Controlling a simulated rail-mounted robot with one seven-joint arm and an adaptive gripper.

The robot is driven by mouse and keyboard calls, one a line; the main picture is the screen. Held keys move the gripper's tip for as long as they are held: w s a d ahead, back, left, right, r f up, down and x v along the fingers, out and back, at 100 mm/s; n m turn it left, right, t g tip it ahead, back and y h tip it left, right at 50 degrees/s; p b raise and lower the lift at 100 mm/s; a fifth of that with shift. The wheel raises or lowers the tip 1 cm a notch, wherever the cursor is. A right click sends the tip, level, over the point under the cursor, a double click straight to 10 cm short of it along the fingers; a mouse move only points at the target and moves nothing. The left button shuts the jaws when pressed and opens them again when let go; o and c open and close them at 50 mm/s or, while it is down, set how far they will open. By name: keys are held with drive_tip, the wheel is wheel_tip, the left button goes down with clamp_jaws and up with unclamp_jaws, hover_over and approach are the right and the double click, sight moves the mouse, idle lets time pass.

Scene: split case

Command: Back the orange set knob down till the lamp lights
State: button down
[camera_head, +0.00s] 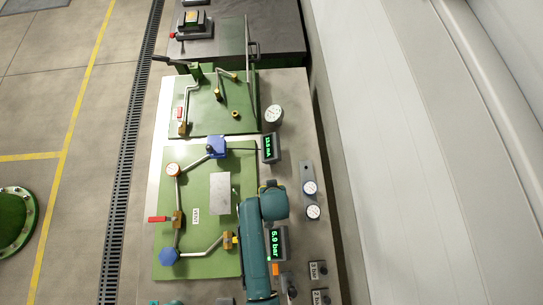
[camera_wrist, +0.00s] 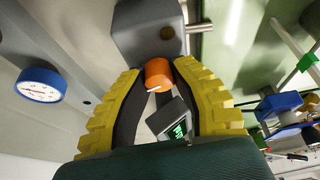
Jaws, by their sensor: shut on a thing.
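The orange set knob (camera_wrist: 158,73) sits on a grey block (camera_wrist: 145,32) in the wrist view, with a white mark on its side. My gripper (camera_wrist: 160,68) has its yellow-ribbed fingers shut on the knob from both sides. A small dull brownish round part (camera_wrist: 167,33) is on the block beyond the knob; I cannot tell whether it is the lamp, and it shows no glow.
A second display (camera_head: 268,147) shows green mA digits. Two dial gauges (camera_head: 310,187) stand to the right. The green panel (camera_head: 190,240) carries pipes, a blue valve (camera_head: 217,147) and a red lever (camera_head: 158,219). A blue-rimmed gauge (camera_wrist: 40,84) is left in the wrist view.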

drive_tip(key=shift+f, duration=0.1)
drive_tip(key=c, duration=0.8)
unclamp_jaws()
drive_tip(key=v, duration=1.2)
